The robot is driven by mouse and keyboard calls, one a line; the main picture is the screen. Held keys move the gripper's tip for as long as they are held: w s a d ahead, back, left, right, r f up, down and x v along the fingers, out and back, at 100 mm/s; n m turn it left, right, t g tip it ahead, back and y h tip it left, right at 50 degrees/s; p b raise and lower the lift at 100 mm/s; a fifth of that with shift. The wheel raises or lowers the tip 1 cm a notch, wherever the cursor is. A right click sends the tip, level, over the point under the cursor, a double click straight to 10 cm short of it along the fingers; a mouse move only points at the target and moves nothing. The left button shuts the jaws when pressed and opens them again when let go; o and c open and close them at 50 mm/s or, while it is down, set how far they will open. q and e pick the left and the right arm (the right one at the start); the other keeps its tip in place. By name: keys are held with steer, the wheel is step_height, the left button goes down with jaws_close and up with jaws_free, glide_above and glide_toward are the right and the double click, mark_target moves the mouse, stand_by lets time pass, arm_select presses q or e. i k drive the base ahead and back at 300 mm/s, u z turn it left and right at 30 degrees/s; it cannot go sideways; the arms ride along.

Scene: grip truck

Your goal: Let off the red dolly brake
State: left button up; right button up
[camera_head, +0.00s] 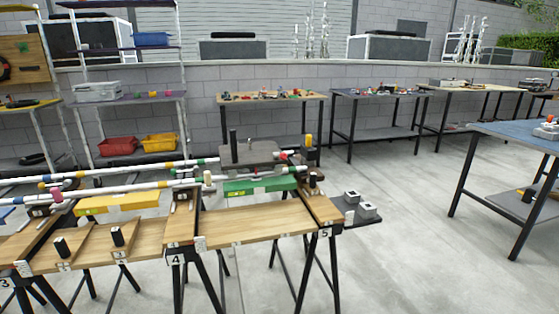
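Two long white rails with coloured bands (130,180) run over a row of wooden sawhorse benches (255,222). A dark grey-brown platform (248,154) with an upright black post (233,139) sits behind the rails, near their right end. A small red piece (283,156) shows at its right edge. It may be the red brake, but it is too small to tell, and I cannot tell its position. An orange-topped black post (308,142) stands just right of it. Neither of my grippers is in view.
A green box (260,187) and a yellow box (117,203) sit by the rails. A grey low platform with blocks (362,212) is at the right bench end. A blue-topped table (520,134) stands far right. The concrete floor (410,255) between is clear.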

mark_target(283, 156)
steer(key=k, duration=0.65)
steer(key=u, duration=0.15)
steer(key=i, duration=1.4)
steer(key=u, duration=1)
